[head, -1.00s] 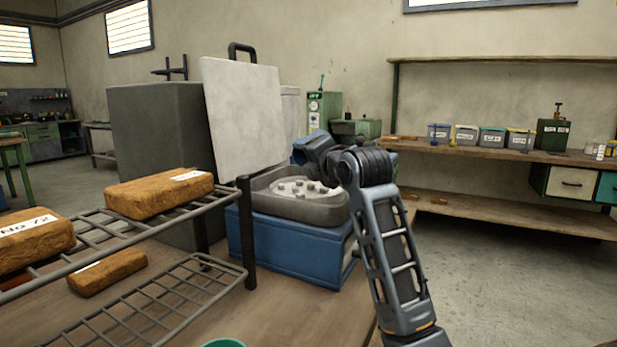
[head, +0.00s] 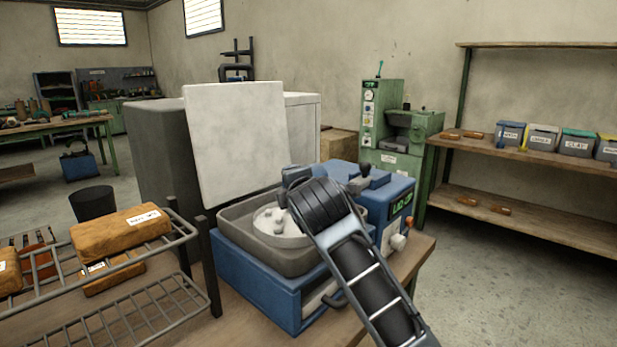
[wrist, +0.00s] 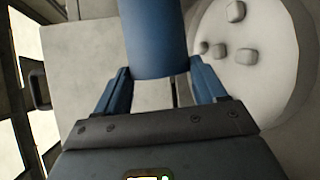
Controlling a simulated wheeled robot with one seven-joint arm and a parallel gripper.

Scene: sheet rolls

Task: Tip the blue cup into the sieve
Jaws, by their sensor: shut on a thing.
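The blue cup (wrist: 155,38) is a plain blue cylinder, cut off by the top edge of the wrist view. My gripper (wrist: 158,70) is shut on it, with a blue finger on each side. The cup's mouth and contents are out of view. A round white dish (wrist: 275,75) with several grey lumps lies to the right of the cup in the wrist view. In the head view this dish (head: 268,226) sits in a grey tray on the blue machine (head: 258,290). I cannot tell whether it is the sieve. My arm hides my gripper and the cup in the head view.
A pale upright panel (head: 235,145) stands behind the tray. A wire rack (head: 150,300) with brown wrapped blocks (head: 120,232) is at left. A green machine (head: 398,130) and a shelf with bins (head: 575,142) are at the right. The floor at right is clear.

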